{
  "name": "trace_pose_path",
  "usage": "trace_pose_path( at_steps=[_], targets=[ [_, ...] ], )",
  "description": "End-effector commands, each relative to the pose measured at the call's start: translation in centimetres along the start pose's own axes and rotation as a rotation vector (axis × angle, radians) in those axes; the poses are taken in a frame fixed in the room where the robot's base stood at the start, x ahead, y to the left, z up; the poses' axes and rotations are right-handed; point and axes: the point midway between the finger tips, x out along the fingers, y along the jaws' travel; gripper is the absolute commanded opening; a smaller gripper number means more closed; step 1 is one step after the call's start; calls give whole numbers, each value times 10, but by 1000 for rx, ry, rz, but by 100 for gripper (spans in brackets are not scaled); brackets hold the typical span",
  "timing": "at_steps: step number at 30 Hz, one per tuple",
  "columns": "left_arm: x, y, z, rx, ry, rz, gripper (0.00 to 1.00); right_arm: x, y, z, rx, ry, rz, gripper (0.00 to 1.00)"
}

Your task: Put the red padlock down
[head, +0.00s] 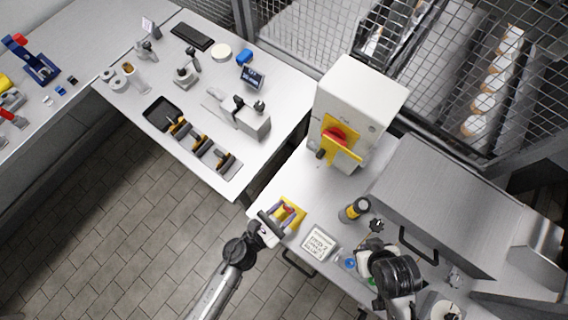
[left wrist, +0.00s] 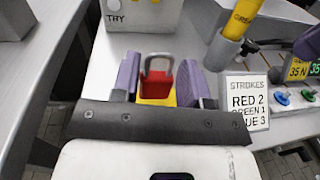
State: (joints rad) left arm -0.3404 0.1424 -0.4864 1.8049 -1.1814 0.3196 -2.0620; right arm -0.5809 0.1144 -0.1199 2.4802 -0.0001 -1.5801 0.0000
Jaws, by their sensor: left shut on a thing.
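The red padlock (left wrist: 157,84) with its grey shackle shows upright between the two purple fingers of my left gripper (left wrist: 158,86) in the left wrist view. The gripper is shut on it. In the head view my left gripper (head: 281,215) is at the near left edge of the bench, with the padlock (head: 289,210) showing small and red between its fingers. A yellow tray (head: 299,212) lies under and around the padlock. I cannot tell whether the padlock touches it. My right arm's dark end (head: 385,262) is over the bench at the right; its fingers are unclear.
A white sign reading "STROKES" (head: 319,243) stands right of the yellow tray. A grey sloped cabinet (head: 440,195) fills the right. Bench between tray and box is clear.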

Motion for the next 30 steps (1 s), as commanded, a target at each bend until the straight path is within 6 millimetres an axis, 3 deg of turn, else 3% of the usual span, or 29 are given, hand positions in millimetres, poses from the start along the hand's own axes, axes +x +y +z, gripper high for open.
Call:
trace_pose_path(
  at_steps=[1,6,22,23,30],
  targets=[
    [0,-1,-11,-5,1,2,12,6,0,2,0,0,-1,0],
    [0,-2,-28,-4,1,2,12,11,0,3,0,0,0,0],
    [0,-2,-36,-1,0,0,12,16,2,6,-10,-2,8,0],
    [0,-2,-34,-1,0,0,44,15,2,5,-10,-2,8,0],
    [0,-2,-34,-1,1,0,66,14,2,5,-9,-2,7,0]
  ],
)
